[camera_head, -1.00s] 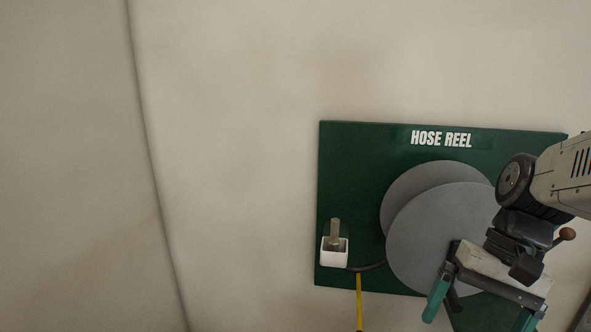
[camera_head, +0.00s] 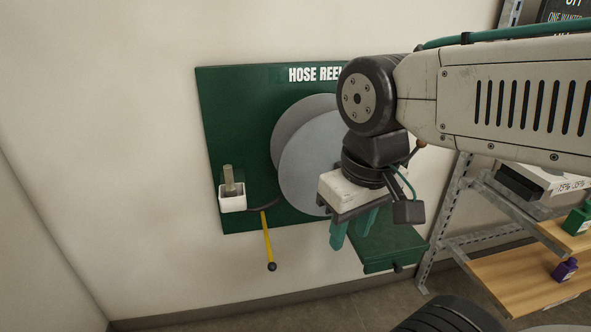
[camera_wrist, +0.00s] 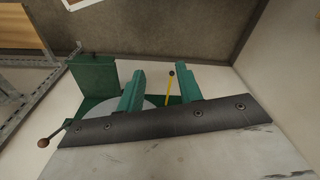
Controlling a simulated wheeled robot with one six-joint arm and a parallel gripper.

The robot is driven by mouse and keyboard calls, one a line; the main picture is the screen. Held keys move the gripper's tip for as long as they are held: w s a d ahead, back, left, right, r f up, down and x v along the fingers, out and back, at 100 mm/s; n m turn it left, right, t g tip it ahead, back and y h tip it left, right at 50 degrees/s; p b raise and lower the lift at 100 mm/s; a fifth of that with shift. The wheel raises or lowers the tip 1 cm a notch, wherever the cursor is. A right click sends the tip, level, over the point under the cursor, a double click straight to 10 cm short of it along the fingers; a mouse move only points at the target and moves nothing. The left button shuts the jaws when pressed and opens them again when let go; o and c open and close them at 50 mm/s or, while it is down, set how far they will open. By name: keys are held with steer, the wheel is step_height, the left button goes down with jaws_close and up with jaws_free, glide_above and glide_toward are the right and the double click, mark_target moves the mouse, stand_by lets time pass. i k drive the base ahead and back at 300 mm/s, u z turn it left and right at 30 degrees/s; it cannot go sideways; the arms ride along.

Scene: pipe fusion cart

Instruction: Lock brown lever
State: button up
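A lever with a brown ball knob (camera_head: 421,143) sticks out from behind my arm in the head view, at the right side of the hose reel. In the wrist view the brown knob (camera_wrist: 43,142) shows at the left, its rod running behind the dark bar of my gripper. Its base is hidden, so I cannot tell its mount or lock position. My gripper (camera_head: 350,238) points down in front of the reel. In the wrist view my gripper (camera_wrist: 161,72) has its two green fingers apart with nothing held; the lever is outside them.
The green hose reel panel (camera_head: 235,110) on the wall carries grey discs (camera_head: 310,165), a white block (camera_head: 231,200) and a yellow lever (camera_head: 267,240). A green box (camera_head: 385,248) juts out below. A metal rack with wooden shelves (camera_head: 510,278) stands right. The wall at left is clear.

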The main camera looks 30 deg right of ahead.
mark_target(420, 144)
steer(key=z, duration=0.5)
steer(key=k, duration=1.5)
steer(key=u, duration=0.3)
steer(key=i, duration=0.9)
steer(key=z, duration=0.45)
